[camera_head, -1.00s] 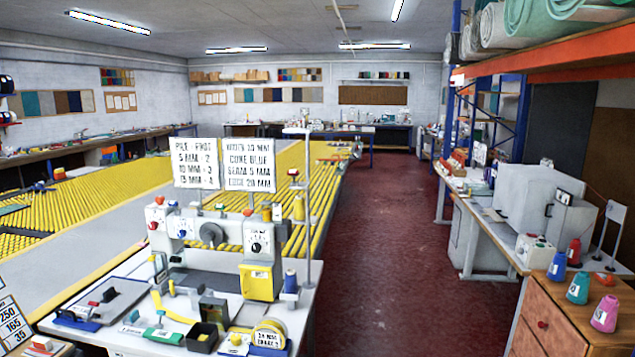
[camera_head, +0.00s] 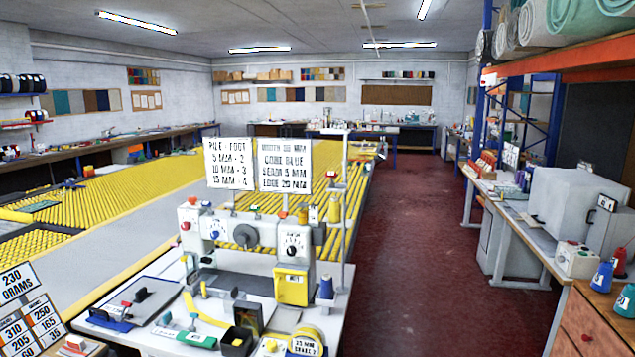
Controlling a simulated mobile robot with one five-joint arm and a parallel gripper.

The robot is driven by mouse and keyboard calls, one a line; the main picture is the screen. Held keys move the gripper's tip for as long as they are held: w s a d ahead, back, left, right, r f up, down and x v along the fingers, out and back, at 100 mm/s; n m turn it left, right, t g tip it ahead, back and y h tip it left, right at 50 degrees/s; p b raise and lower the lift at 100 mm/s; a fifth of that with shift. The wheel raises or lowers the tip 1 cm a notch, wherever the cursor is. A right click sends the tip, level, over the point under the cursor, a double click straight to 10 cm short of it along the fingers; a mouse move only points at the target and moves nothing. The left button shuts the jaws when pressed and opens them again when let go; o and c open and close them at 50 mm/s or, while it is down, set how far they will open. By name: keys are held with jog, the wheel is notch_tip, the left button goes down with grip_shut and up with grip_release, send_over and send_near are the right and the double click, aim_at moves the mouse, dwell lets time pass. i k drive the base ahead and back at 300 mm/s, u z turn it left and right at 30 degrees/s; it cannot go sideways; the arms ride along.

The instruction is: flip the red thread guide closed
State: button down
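The sewing machine (camera_head: 245,235) stands on a white table in the lower middle of the picture. A small red part (camera_head: 331,174) sits near the upright thread stand (camera_head: 346,190), above the machine's right end. A red knob (camera_head: 185,226) and an orange-red cap (camera_head: 192,199) are on the machine's left end, and an orange cap (camera_head: 282,214) is on its right. Which one is the thread guide, and whether it is open, I cannot tell at this size. My gripper is out of view.
The white table (camera_head: 165,335) holds a black bin (camera_head: 236,342), a yellow tape roll (camera_head: 306,341) and small tools. A yellow roller bed (camera_head: 130,190) lies behind. The dark red floor aisle (camera_head: 415,240) is clear. A wooden cabinet (camera_head: 590,325) stands at right.

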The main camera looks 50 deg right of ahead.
aim_at(331, 175)
jog(key=i, duration=0.85)
